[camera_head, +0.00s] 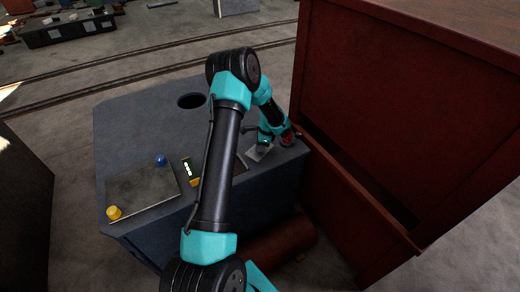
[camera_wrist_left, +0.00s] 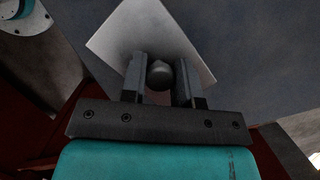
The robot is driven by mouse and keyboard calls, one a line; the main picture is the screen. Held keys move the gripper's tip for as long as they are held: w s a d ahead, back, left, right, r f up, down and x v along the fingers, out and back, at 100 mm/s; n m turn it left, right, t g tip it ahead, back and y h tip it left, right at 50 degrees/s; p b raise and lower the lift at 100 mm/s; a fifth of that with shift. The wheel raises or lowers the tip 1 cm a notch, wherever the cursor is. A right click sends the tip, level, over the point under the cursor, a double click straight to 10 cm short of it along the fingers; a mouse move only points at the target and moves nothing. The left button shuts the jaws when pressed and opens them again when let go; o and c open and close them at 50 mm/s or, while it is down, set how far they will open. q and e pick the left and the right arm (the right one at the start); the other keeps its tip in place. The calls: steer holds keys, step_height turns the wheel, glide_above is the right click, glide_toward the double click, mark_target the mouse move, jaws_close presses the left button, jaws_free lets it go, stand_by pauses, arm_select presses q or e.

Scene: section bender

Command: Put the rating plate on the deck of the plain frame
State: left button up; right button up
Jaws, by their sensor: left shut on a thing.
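The rating plate (camera_wrist_left: 130,30) appears to be the pale square plate with a small round knob (camera_wrist_left: 160,75) in the left wrist view. My left gripper (camera_wrist_left: 160,72) is shut on that knob, one finger on each side. In the head view the plate (camera_head: 260,153) shows as a small light grey patch under my left gripper (camera_head: 264,143), near the right end of a blue-grey machine top (camera_head: 135,130). I cannot tell whether the plate touches that top. I cannot tell which surface is the plain frame's deck. My right gripper is not in view.
A dark flat panel (camera_head: 143,190) has a blue knob (camera_head: 160,160) and a yellow knob (camera_head: 114,212) at its corners. A small yellow-and-black block (camera_head: 188,170) stands beside it. A round hole (camera_head: 191,101) lies behind. A tall dark red structure (camera_head: 400,110) stands close on the right.

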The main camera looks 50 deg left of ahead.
mark_target(267, 149)
arm_select(q)
steer(key=shift+f, duration=1.1)
steer(key=shift+f, duration=0.15)
steer(key=o, duration=1)
steer(key=v, duration=1.2)
